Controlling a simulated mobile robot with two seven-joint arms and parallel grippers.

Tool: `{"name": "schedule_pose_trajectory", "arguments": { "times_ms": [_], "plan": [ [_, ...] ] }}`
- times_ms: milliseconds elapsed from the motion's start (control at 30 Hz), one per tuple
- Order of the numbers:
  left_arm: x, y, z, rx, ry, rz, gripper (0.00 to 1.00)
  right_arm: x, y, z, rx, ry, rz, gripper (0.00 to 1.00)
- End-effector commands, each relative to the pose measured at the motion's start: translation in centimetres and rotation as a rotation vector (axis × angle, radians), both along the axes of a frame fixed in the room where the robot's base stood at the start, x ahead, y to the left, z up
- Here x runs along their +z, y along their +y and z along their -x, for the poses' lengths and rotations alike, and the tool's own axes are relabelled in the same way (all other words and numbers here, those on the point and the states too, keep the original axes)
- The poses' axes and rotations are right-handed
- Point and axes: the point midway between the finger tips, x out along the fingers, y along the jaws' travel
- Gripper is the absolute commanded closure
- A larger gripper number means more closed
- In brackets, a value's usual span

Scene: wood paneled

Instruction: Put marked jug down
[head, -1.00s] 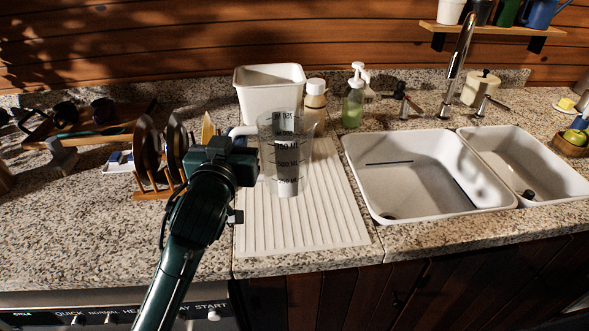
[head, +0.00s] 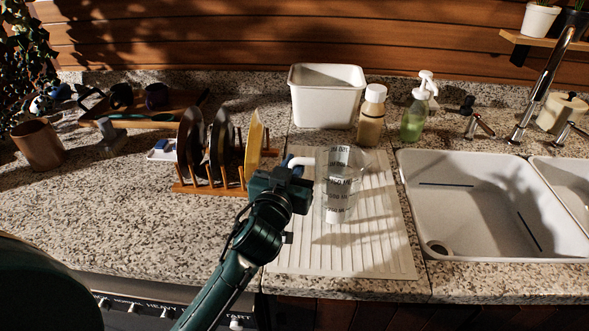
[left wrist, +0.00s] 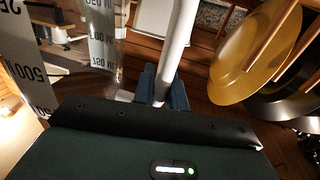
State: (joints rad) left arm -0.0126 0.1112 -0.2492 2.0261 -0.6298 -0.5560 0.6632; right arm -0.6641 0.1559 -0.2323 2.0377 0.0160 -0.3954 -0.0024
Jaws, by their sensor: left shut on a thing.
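The marked jug (head: 345,190) is clear with dark measuring marks and a white handle (head: 303,161). It stands upright over the ribbed white drying mat (head: 385,245); I cannot tell whether its base touches the mat. My left gripper (head: 293,166) is shut on the handle from the left side. In the left wrist view the blue fingertips (left wrist: 163,88) close around the white handle (left wrist: 181,40), with the jug's marked wall (left wrist: 101,45) to the left. My right gripper is not in view.
A wooden rack with plates (head: 222,150) stands close left of the gripper. Behind the mat are a white bin (head: 326,98), a capped bottle (head: 371,118) and a green soap dispenser (head: 413,122). The sink (head: 470,205) lies to the right. The mat's front part is clear.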

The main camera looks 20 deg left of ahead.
Motion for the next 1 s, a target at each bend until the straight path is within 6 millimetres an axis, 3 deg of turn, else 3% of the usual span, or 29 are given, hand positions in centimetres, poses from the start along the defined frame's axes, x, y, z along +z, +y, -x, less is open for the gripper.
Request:
{"name": "schedule_pose_trajectory", "arguments": {
  "times_ms": [433, 467, 700, 1000],
  "plan": [
    [-0.96, -0.02, -0.01, -0.001, -0.002, 0.002, 1.0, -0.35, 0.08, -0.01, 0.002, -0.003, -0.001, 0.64],
    [-0.91, -0.01, -0.01, -0.001, -0.001, 0.001, 0.85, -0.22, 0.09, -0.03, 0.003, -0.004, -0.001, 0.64],
    [-0.85, 0.0, -0.01, -0.001, -0.001, 0.0, 0.65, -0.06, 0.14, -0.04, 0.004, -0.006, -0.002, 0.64],
    [-0.46, 0.0, -0.01, -0.001, -0.002, 0.0, 0.65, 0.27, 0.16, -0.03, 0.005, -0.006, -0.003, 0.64]
  ]
}}
